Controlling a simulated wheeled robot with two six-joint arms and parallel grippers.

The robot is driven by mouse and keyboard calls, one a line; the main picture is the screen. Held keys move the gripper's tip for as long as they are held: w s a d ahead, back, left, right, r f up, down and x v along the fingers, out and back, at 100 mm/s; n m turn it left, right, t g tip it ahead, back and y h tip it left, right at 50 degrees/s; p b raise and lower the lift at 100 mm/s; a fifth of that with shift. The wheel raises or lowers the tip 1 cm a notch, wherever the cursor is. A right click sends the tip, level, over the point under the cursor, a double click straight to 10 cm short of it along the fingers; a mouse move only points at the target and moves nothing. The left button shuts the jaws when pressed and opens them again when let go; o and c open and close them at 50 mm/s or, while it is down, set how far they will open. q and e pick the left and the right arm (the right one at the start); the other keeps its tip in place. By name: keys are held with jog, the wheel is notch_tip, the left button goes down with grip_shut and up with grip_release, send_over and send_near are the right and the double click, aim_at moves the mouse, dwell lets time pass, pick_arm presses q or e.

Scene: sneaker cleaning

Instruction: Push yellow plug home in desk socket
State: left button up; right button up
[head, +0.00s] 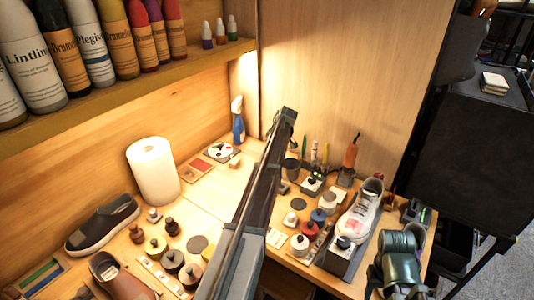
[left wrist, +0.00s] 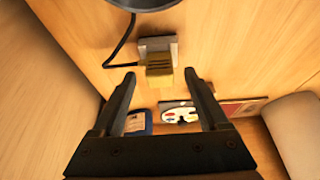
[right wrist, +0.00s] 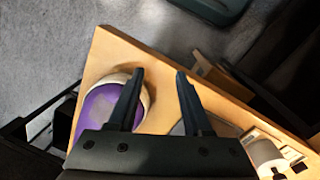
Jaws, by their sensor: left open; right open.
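The yellow plug (left wrist: 158,72) shows in the left wrist view, in front of a pale socket (left wrist: 158,46) on the wooden surface. A black cable (left wrist: 112,62) loops down to the plug's left side. I cannot tell how deep the plug sits. My left gripper (left wrist: 160,75) is open, with one finger on either side of the plug and a gap visible at each side. In the head view my left arm crosses the middle, and I cannot make out plug or socket. My right gripper (right wrist: 160,73) is open and empty above the desk's edge.
A paper roll (head: 153,170), a blue spray bottle (head: 238,120) and a paint palette (head: 222,151) stand along the back. Several jars and shoes, including a white sneaker (head: 362,212), crowd the desk.

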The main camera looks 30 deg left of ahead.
pick_arm(q)
jog(key=p+v, duration=1)
jog(key=v, duration=0.2)
jog(key=shift+r, duration=0.15)
jog(key=s+d+f+m+h, duration=0.1)
jog(key=s+d+m+h, duration=0.1)
jog(key=s+d+m, duration=0.95)
jog(key=s+d+f+m+h, duration=0.1)
jog(key=s+d+m+h, duration=0.3)
jog(key=s+d, duration=1.45)
jog(key=s+d+m+y, duration=0.2)
jog(key=s+d+m, duration=0.3)
jog(key=s+d, duration=0.2)
jog(key=shift+s+d+r+g+y, duration=0.2)
jog(key=shift+s+d+g+y, duration=0.15)
jog(key=shift+d, duration=0.4)
